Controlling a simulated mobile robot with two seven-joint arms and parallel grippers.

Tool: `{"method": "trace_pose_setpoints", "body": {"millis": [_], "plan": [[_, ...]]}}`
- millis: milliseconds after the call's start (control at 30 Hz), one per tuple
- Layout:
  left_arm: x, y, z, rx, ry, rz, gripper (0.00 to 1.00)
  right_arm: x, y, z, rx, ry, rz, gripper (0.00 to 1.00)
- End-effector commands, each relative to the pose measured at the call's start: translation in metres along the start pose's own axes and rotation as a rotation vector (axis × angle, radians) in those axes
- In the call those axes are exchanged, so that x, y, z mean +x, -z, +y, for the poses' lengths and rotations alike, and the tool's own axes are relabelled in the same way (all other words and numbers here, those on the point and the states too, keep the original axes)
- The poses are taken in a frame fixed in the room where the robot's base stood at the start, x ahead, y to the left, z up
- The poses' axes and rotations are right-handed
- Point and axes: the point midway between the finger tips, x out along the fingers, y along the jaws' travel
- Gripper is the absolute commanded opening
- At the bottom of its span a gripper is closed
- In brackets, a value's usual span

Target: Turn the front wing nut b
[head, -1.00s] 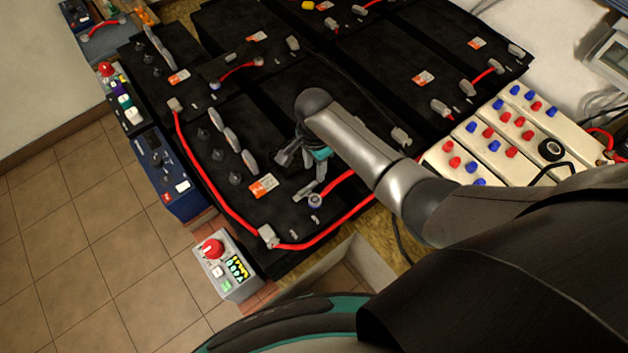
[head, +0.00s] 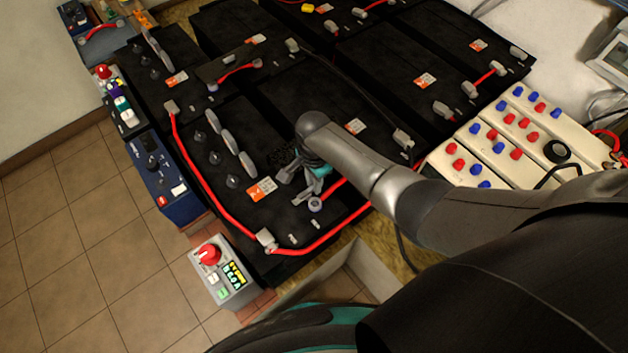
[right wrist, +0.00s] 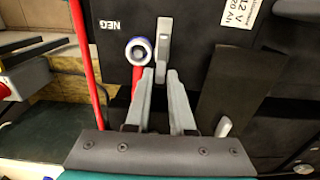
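In the right wrist view, a narrow grey wing-shaped piece (right wrist: 163,42), which looks like the wing nut, stands by a purple-and-white ringed terminal (right wrist: 139,50) on a black battery (right wrist: 200,25) marked NEG. A red cable runs from the terminal. I cannot tell whether a fingertip touches the terminal. In the head view the right gripper (head: 297,183) is over the front battery, partly hidden by my wrist, close to the purple terminal (head: 315,204). My left gripper is not in view.
A long red cable (head: 330,238) bends around the battery's front corner. A grey box with a red knob (head: 209,254) stands at the front left. Cream blocks with red and blue terminals (head: 505,135) are at the right.

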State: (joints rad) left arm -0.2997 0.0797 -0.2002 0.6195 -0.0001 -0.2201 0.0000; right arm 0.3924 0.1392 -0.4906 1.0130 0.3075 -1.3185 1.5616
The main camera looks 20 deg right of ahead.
Motion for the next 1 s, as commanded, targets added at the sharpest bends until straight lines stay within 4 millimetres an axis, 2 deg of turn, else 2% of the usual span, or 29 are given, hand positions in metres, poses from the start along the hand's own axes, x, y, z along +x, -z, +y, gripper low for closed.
{"method": "trace_pose_setpoints", "body": {"millis": [33, 167, 733, 1000], "plan": [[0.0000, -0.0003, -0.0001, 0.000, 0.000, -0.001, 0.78, -0.0001, 0.0000, 0.0000, 0.000, 0.000, 0.000, 0.15], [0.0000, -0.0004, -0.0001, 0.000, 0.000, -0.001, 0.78, 0.0000, 0.0000, 0.0000, 0.000, 0.000, 0.000, 0.00], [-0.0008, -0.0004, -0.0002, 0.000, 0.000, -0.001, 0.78, -0.0001, 0.0000, 0.0000, -0.012, -0.001, 0.000, 0.00], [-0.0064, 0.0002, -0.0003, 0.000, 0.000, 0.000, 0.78, -0.0010, -0.0003, -0.0023, -0.125, -0.002, -0.001, 0.00]]}}
